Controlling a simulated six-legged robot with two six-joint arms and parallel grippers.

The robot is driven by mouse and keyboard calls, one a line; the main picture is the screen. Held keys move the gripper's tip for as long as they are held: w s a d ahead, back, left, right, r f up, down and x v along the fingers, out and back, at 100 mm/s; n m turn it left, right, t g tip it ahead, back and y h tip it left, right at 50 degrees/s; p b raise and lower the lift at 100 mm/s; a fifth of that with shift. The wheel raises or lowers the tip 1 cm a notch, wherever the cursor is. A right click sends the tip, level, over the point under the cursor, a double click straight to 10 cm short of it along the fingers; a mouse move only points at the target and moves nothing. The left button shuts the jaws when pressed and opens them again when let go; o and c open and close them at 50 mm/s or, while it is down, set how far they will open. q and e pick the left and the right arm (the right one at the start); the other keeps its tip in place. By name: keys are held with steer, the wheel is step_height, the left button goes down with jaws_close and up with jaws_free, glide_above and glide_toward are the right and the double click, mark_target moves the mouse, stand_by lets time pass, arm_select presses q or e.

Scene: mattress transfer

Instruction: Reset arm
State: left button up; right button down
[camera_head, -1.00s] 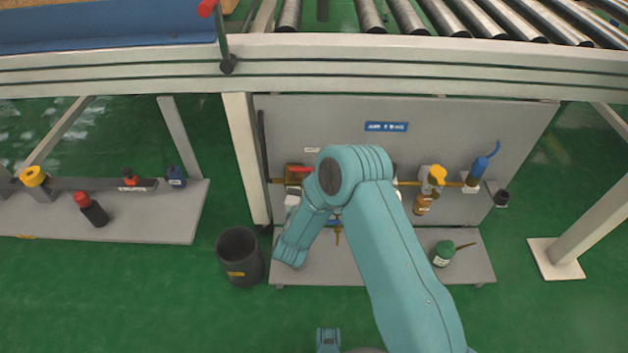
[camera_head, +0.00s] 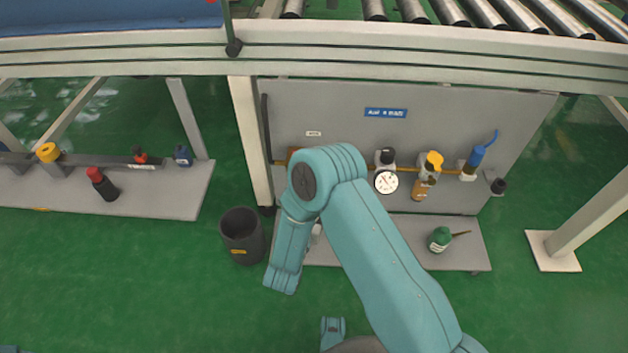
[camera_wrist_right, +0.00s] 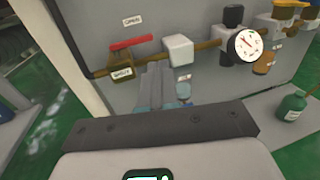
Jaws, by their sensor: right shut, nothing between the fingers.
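My right arm (camera_head: 375,240) comes in from the bottom right of the head view and bends at a joint, its forearm (camera_head: 288,250) pointing down toward the bin. Its gripper is hidden in the head view. In the right wrist view my right gripper (camera_wrist_right: 158,86) is shut and empty, its grey fingers together in front of the panel, below the pipe. My left gripper does not show in either view.
A grey panel (camera_head: 450,110) carries a pipe with valves and a round gauge (camera_head: 386,182). A green oil can (camera_head: 440,239) stands on the lower shelf. A dark bin (camera_head: 242,236) stands on the green floor. A roller conveyor (camera_head: 450,45) runs behind.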

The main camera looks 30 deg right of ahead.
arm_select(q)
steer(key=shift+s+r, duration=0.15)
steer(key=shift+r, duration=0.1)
arm_select(e)
steer(key=shift+v, duration=0.95)
steer(key=shift+s+d+f, duration=0.1)
steer(key=shift+s+d, duration=0.05)
steer(key=shift+s, duration=0.05)
